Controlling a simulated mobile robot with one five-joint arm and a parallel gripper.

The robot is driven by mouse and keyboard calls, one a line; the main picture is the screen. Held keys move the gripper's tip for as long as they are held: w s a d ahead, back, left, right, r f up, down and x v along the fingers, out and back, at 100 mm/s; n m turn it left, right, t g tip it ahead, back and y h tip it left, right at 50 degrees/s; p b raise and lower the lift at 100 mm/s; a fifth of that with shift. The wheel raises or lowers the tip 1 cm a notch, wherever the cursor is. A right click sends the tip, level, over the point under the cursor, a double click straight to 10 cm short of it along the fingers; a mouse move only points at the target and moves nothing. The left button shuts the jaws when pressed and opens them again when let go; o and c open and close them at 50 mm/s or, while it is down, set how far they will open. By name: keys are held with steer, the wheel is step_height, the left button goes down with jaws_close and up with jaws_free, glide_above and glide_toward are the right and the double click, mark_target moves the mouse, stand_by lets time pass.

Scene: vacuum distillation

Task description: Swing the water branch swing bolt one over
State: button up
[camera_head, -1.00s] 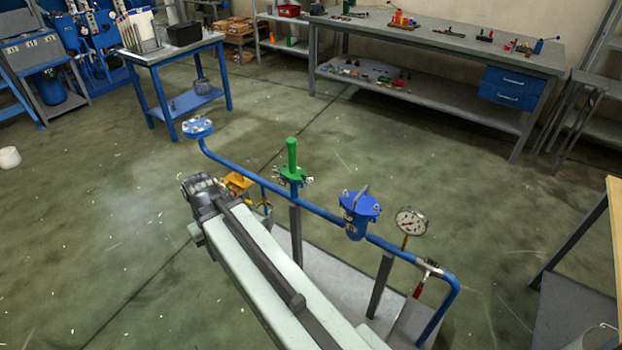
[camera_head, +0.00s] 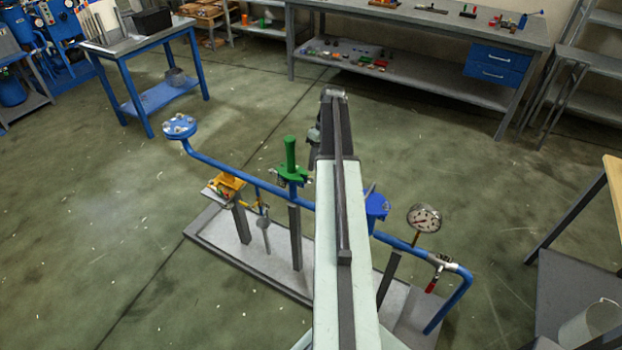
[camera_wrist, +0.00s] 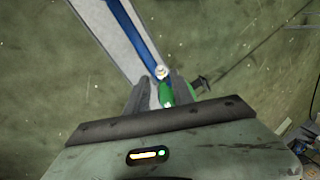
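The water branch shows as a green fitting (camera_head: 292,174) with an upright green handle on the blue pipe. Small bolts sit around its flange, but I cannot tell which is swing bolt one. In the wrist view, a green part (camera_wrist: 166,95) lies between the fingers of my gripper (camera_wrist: 160,80), with a silver nut (camera_wrist: 162,72) just beyond it. A dark bolt with a wide head (camera_wrist: 203,85) sticks out to the right of the right finger. The fingers are apart; I see no clear grip. In the head view my arm hides most of the gripper, right of the green fitting.
A workbench (camera_head: 430,84) stands behind; open floor lies between.

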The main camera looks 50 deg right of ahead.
mark_target(312, 178)
steer(key=b+x, duration=0.7)
steer(key=shift+f, duration=0.35)
steer(key=shift+a+r, duration=0.1)
steer(key=shift+r, duration=0.05)
steer(key=shift+c, duration=0.3)
jaws_close()
